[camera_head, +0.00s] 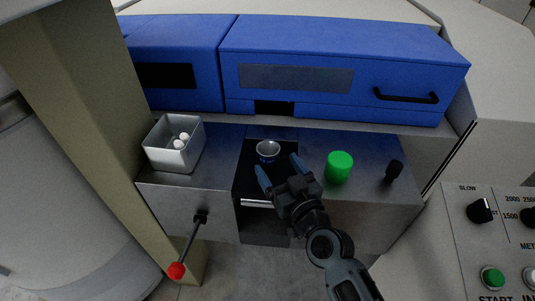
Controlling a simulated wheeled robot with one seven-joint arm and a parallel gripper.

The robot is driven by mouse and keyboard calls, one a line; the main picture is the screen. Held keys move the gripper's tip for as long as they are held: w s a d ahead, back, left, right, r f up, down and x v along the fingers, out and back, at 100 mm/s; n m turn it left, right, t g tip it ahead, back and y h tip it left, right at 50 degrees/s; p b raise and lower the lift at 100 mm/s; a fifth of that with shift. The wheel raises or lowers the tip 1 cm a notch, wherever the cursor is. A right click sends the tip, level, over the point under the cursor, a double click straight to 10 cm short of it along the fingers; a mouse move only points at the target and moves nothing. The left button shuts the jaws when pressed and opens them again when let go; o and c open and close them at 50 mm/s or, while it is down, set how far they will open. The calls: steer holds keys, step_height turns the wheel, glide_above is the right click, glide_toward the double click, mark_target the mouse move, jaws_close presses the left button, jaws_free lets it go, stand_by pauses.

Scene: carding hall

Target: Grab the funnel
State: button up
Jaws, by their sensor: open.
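The funnel (268,150) appears to be the small round metallic cup-like piece with a pale rim, on the dark recessed strip in the middle of the metal bench. Its lower part and spout cannot be made out. My gripper (280,172) is open, with its two blue fingers spread and pointing toward the back of the bench. The funnel shows just beyond the fingertips, between their directions. Nothing is held between the fingers, and I cannot tell how high they are above the bench.
A grey bin (155,152) with white balls stands at the left. A green cylinder (339,167) and a black knob (394,171) are at the right. A red-tipped lever (187,247) sticks out in front. Blue machine covers (340,65) close off the back. A control panel (495,240) is at lower right.

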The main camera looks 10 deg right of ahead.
mark_target(273, 158)
steer(key=w, duration=0.4)
steer(key=shift+w+a+r+p, duration=0.1)
steer(key=shift+a+r+p, duration=0.05)
steer(key=shift+a+p, duration=0.2)
steer(key=c, duration=1.2)
